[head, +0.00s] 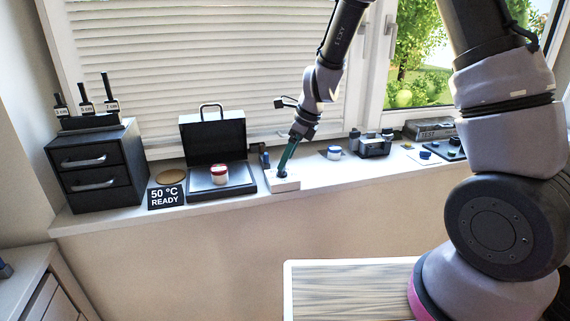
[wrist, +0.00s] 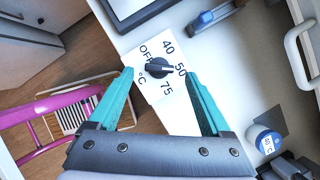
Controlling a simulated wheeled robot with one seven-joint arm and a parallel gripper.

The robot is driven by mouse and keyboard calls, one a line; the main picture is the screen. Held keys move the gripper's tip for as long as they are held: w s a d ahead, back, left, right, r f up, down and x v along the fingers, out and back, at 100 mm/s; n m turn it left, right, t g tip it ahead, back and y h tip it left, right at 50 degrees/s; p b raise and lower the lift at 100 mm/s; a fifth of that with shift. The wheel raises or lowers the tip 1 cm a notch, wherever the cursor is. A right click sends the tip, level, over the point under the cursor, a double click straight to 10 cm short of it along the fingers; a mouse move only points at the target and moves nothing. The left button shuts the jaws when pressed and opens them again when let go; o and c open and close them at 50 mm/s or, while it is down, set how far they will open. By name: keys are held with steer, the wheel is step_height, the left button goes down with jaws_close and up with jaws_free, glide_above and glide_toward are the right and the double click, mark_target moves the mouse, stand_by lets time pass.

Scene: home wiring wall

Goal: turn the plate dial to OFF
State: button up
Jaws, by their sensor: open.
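The plate dial (wrist: 158,68) is a black knob on a white panel (wrist: 153,92) marked OFF, 40, 50, 75 and °C. Its pointing end appears to face 50. In the head view the white dial box (head: 287,185) sits on the sill, right of the black hot plate (head: 232,190). My gripper (wrist: 159,75) is open, its teal fingers on the left and right of the knob in the wrist view, with gaps to it. In the head view my gripper (head: 285,166) points down at the box and hides much of the knob.
A sign (head: 166,196) reads 50 °C READY. A red and white jar (head: 219,174) stands on the hot plate. A black drawer unit (head: 97,167) is at the left. A blue-topped jar (head: 334,153) and a black device (head: 372,145) stand to the right.

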steer(key=shift+x, duration=1.45)
steer(key=shift+a, duration=0.1)
jaws_close()
